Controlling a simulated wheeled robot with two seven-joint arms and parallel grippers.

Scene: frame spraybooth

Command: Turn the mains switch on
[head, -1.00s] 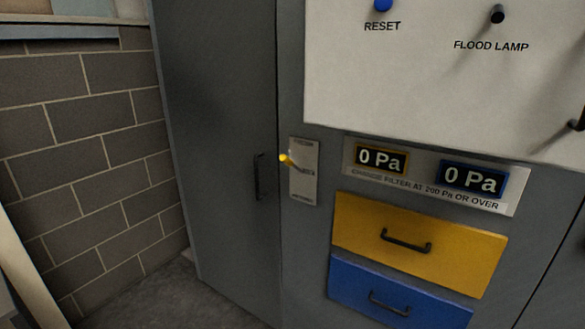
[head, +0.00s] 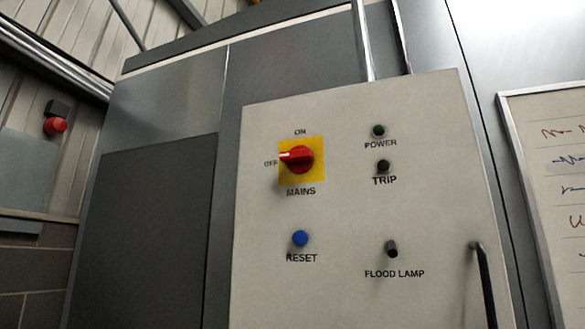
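The mains switch (head: 299,158) is a red rotary knob on a yellow square plate, on the upper left of a pale control panel (head: 335,210). ON is printed above it, OFF to its left and MAINS below. The knob's white pointer mark points left, at OFF. The POWER lamp (head: 379,131) is dark green and looks unlit. The TRIP lamp (head: 383,166) is dark. Neither of my grippers shows in the head view.
Below the switch are a blue RESET button (head: 300,239) and a FLOOD LAMP toggle (head: 391,249). A dark handle (head: 482,280) stands out at the panel's lower right. A whiteboard (head: 550,170) is at the right. A red button (head: 55,126) is on the left wall.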

